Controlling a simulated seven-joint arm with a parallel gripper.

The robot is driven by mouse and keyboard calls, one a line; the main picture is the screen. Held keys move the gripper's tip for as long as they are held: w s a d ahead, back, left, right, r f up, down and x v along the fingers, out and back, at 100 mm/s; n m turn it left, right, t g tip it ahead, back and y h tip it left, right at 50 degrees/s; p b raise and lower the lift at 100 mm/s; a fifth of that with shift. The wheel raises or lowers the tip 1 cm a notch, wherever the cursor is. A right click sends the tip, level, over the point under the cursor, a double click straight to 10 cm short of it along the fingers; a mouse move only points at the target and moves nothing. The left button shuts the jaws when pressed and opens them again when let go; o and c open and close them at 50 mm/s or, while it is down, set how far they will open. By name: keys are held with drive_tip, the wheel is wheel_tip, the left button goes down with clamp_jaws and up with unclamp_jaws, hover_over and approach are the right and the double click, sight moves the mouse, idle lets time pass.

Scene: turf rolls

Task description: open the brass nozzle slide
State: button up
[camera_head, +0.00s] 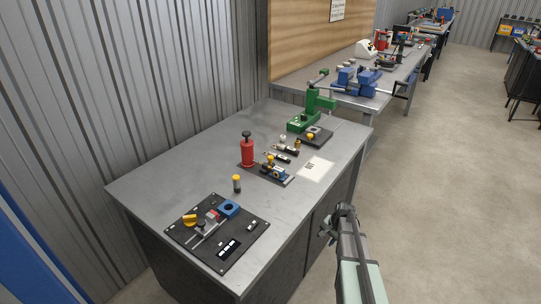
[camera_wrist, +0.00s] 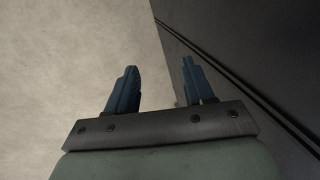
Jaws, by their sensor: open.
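My gripper (camera_head: 330,224) is open and empty, off the right front edge of the workbench (camera_head: 160,170). In the wrist view its two blue fingers (camera_wrist: 160,74) stand apart with only floor and the dark bench side behind them. The brass nozzle slide is too small to pick out for sure. Small brass-yellow parts show on a dark board (camera_head: 278,179) in the bench's middle and on another dark plate (camera_head: 322,138) farther back. All are apart from my gripper.
A green press (camera_head: 308,114) stands at the back. A white sheet (camera_head: 317,169) lies near the right edge. The floor (camera_head: 440,200) to the right is clear.

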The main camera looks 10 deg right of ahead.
drive_tip(key=w+d+r+m+t, duration=0.1)
drive_tip(key=w+d+r+t, duration=0.1)
drive_tip(key=w+d+r, duration=0.65)
drive_tip(key=w+d+r+m+t+h, duration=0.1)
drive_tip(key=w+d+r+m, duration=0.3)
drive_tip(key=r, duration=0.7)
drive_tip(key=w+d+r+n+t, duration=0.1)
drive_tip(key=w+d+r+t, duration=0.1)
drive_tip(key=w+d+r, duration=0.45)
wheel_tip(320, 180, up, 20)
drive_tip(key=f+n+g, duration=0.1)
drive_tip(key=n+g, duration=0.6)
drive_tip(key=n, duration=0.1)
hover_over(271, 157)
drive_tip(key=shift+h, duration=0.4)
wheel_tip(271, 157, down, 13)
drive_tip(key=shift+w+a+f, duration=0.1)
drive_tip(key=shift+w, duration=0.05)
clamp_jaws()
drive_tip(key=shift+g, duration=0.3)
